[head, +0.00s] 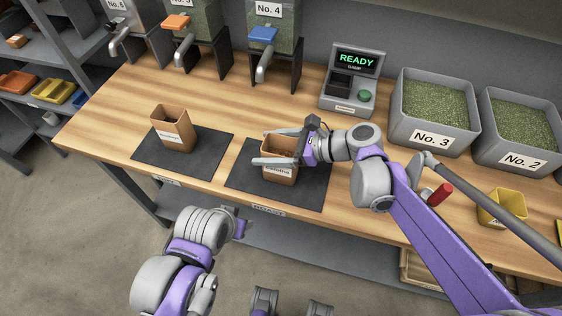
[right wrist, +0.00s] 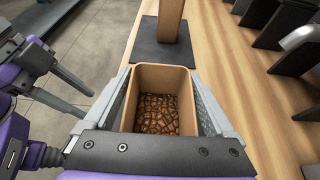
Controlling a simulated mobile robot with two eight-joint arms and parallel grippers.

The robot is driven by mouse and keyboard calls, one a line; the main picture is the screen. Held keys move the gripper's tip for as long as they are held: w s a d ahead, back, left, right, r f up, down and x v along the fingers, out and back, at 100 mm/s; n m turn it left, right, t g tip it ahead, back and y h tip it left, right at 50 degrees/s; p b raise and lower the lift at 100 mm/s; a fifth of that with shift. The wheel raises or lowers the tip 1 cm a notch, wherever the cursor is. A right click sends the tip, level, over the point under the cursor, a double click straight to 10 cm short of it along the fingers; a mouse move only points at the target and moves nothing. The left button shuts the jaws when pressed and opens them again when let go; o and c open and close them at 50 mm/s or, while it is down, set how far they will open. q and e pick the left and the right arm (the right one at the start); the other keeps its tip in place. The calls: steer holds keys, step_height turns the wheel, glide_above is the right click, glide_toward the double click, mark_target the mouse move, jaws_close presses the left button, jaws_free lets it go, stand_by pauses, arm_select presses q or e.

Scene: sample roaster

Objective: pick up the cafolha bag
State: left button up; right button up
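The cafolha bag (head: 281,178) is an open-topped brown bag with a label on its front. It stands upright on the right dark mat (head: 316,190). In the right wrist view the bag (right wrist: 163,78) holds brown beans at its bottom. My right gripper (head: 260,147) has one finger on each side of the bag near its rim. Both fingers lie close along its walls; whether they press on it is unclear. My left gripper (right wrist: 88,104) shows at the left of the right wrist view, fingers spread, nothing between them, away from the bag.
A second brown bag (head: 173,130) stands on the left mat (head: 208,144). Dispensers, among them the No. 4 unit (head: 272,34), and a READY scale (head: 352,80) line the back. Bean bins No. 3 (head: 433,137) and No. 2 (head: 522,158), and a yellow scoop cup (head: 500,208), are at right.

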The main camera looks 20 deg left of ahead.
steer(key=c, duration=1.2)
steer(key=shift+r, duration=0.1)
